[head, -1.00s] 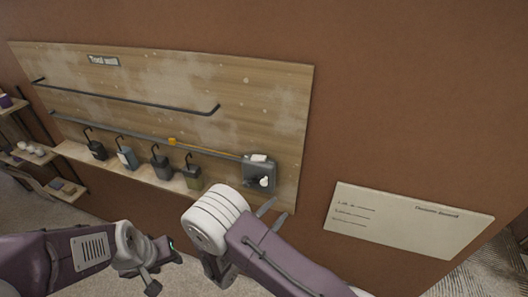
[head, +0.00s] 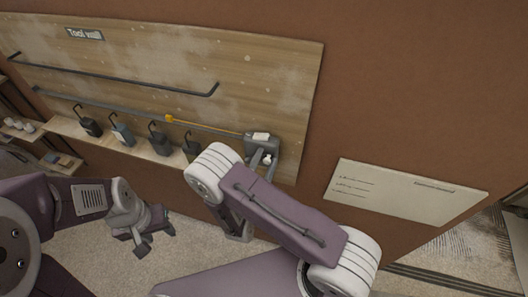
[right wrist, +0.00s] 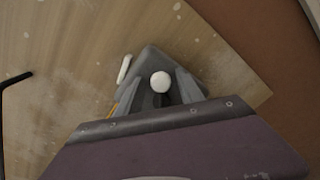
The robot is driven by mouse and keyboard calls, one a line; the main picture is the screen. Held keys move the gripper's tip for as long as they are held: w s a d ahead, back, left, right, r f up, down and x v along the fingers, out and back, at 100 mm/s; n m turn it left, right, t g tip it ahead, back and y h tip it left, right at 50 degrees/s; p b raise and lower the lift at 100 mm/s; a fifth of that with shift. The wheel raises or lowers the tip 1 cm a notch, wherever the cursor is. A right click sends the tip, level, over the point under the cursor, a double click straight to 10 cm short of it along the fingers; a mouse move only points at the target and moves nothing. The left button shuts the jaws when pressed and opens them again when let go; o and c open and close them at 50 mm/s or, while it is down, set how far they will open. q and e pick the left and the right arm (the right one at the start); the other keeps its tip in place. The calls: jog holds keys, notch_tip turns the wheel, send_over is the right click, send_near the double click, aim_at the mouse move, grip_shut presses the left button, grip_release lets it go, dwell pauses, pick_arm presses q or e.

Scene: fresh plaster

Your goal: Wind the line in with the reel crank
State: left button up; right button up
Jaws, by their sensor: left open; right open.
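The reel is a dark grey box (head: 262,143) at the right end of the wooden board, with a white label on top. Its crank has a white round knob (head: 267,159), which also shows in the right wrist view (right wrist: 160,82). A yellow line (head: 205,126) runs left from the reel to a yellow marker (head: 169,118) on a rail. My right gripper (head: 262,163) is open, its fingers at the reel's front. In the right wrist view the knob appears between the fingers; contact cannot be told. My left gripper (head: 154,240) is open and empty, low over the floor.
Several dark containers (head: 122,134) with hooked tops stand along a wooden ledge (head: 68,128) left of the reel. A dark bar (head: 130,80) crosses the board above them. A pale notice (head: 405,190) is on the brown wall at right. Open floor lies below.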

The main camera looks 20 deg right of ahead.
jog(key=shift+s+r, duration=0.2)
jog(key=shift+s, duration=0.35)
jog(key=shift+s+d, duration=0.1)
jog(key=shift+d, duration=0.05)
jog(key=c, duration=0.3)
pick_arm(q)
jog(key=shift+s+d+r, duration=0.1)
jog(key=shift+s+d, duration=0.05)
jog(key=shift+s, duration=0.3)
pick_arm(e)
jog(key=shift+w+f, duration=0.1)
jog(key=shift+w, duration=0.1)
grip_shut()
jog(key=shift+n, duration=0.3)
